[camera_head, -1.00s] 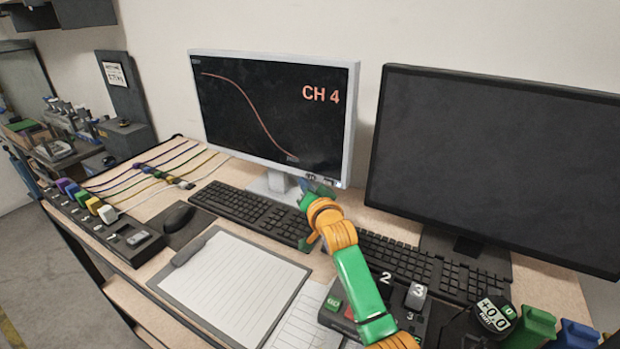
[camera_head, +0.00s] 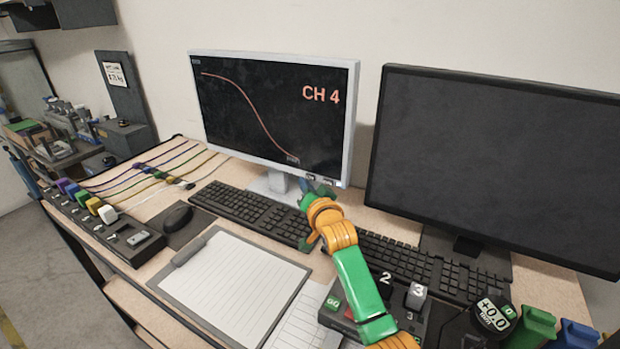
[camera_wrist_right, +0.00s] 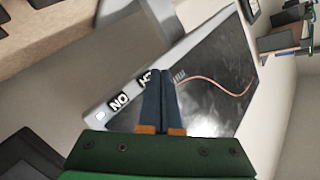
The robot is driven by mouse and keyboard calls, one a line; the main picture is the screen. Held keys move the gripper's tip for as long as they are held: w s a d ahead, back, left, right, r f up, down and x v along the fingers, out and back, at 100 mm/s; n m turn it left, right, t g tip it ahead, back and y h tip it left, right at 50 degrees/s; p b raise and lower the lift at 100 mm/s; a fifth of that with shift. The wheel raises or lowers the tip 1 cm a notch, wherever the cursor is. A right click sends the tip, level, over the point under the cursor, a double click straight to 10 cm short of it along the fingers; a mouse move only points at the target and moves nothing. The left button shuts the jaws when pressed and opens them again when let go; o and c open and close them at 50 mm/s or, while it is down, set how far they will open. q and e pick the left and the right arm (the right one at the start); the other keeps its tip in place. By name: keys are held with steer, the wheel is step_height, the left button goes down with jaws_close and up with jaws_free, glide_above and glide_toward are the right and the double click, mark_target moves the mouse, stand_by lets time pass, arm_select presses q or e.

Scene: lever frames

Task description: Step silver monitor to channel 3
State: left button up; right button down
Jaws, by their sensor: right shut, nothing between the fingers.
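The silver monitor (camera_head: 350,130) stands on the desk at the centre left, its dark screen showing a falling red curve and the text "CH 4". My right gripper (camera_head: 313,186) is at its lower right bezel corner, where small labelled buttons sit. In the right wrist view the shut, empty fingers (camera_wrist_right: 160,75) point at the silver bezel (camera_wrist_right: 165,55), close to a label reading "NO" (camera_wrist_right: 119,102) and another partly hidden label (camera_wrist_right: 145,77). Whether the fingertips touch a button cannot be told. My left gripper is not in view.
A black monitor (camera_head: 500,160) stands to the right. A keyboard (camera_head: 250,212), a second keyboard (camera_head: 400,258), a mouse (camera_head: 177,216) and a clipboard (camera_head: 235,285) lie in front. A block with "GO" and numbered buttons (camera_head: 415,297) sits beside my right arm.

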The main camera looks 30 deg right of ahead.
steer(key=shift+d, duration=0.1)
stand_by(0.3)
steer(key=shift+w+d, duration=0.2)
steer(key=shift+d, duration=0.1)
steer(key=shift+w+d, duration=0.2)
steer(key=shift+d, duration=0.1)
stand_by(0.6)
steer(key=shift+a+r, duration=0.1)
steer(key=shift+s+a+p, duration=0.4)
steer(key=shift+a+p, duration=0.2)
